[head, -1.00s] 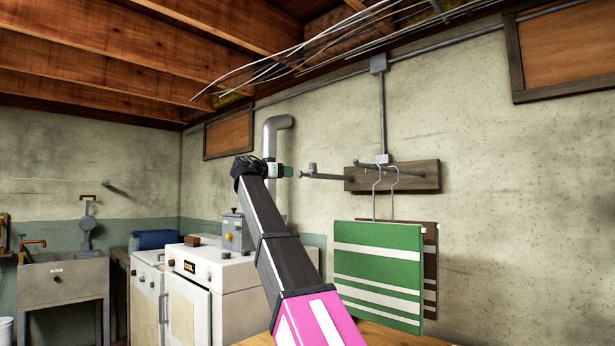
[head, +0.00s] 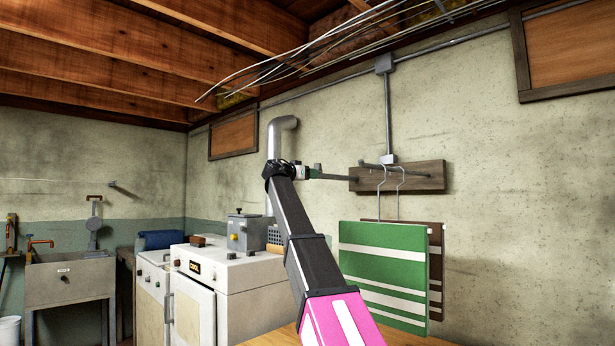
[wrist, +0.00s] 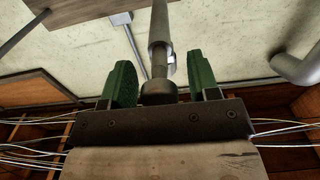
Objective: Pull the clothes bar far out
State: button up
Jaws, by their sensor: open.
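The clothes bar (head: 335,177) is a thin grey rod sticking out to the left from a dark wooden board (head: 425,177) on the wall. In the wrist view the bar (wrist: 159,25) runs down between my fingers, with a thicker sleeve and a round collar near its end. My gripper (head: 309,172) is at the bar's free end. In the wrist view my gripper (wrist: 161,80) is open, with one green finger on each side of the bar. A gap shows on the left side; whether the right finger touches is unclear.
A second rod (head: 385,168) on the board carries wire hangers. A green striped cloth (head: 383,265) and a brown one (head: 436,270) hang below. A metal duct pipe (head: 275,150) stands left of my gripper. White appliances (head: 235,275) are lower left.

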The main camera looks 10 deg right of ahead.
jog(key=shift+c, duration=0.3)
grip_shut()
jog(key=v, duration=2.2)
jog(key=shift+o, duration=0.3)
grip_release()
jog(key=v, duration=1)
jog(key=shift+s+a, duration=0.2)
jog(key=shift+a, duration=0.05)
